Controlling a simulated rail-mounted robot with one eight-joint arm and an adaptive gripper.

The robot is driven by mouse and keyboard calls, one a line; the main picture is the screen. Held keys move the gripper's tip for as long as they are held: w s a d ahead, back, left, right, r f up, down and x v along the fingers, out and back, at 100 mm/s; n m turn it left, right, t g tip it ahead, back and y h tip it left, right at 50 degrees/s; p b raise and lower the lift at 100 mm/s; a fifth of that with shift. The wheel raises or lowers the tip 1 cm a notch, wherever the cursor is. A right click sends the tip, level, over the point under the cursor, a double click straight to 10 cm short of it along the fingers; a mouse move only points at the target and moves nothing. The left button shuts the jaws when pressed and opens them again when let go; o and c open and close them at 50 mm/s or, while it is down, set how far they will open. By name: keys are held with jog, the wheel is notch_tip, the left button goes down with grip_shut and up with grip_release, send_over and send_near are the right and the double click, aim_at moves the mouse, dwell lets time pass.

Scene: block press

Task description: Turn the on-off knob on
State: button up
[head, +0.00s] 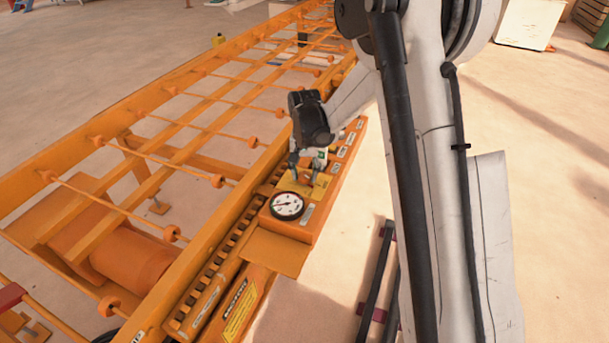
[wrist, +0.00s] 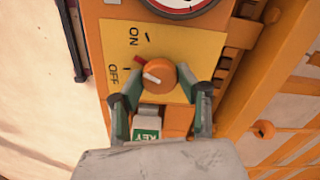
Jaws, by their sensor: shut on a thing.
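The on-off knob (wrist: 162,78) is round and orange, on a yellow plate (wrist: 184,45) marked ON and OFF. In the wrist view its white line points left, near the OFF tick. A small red piece shows at its upper left edge. My gripper (wrist: 170,84) has one finger on each side of the knob and is shut on it.
A round dial gauge (head: 287,205) sits beside the plate, near the fingers. A green KEY label (wrist: 146,135) is below the knob in the wrist view. Orange rails with rollers (head: 180,120) run along the left. Open floor (head: 560,200) lies to the right.

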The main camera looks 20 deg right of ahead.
aim_at(305, 175)
jog(key=m, duration=0.4)
jog(key=shift+b, duration=0.3)
jog(key=shift+m, duration=1.9)
jog(key=o, duration=1.1)
jog(key=shift+o, duration=0.2)
notch_tip(305, 175, up, 12)
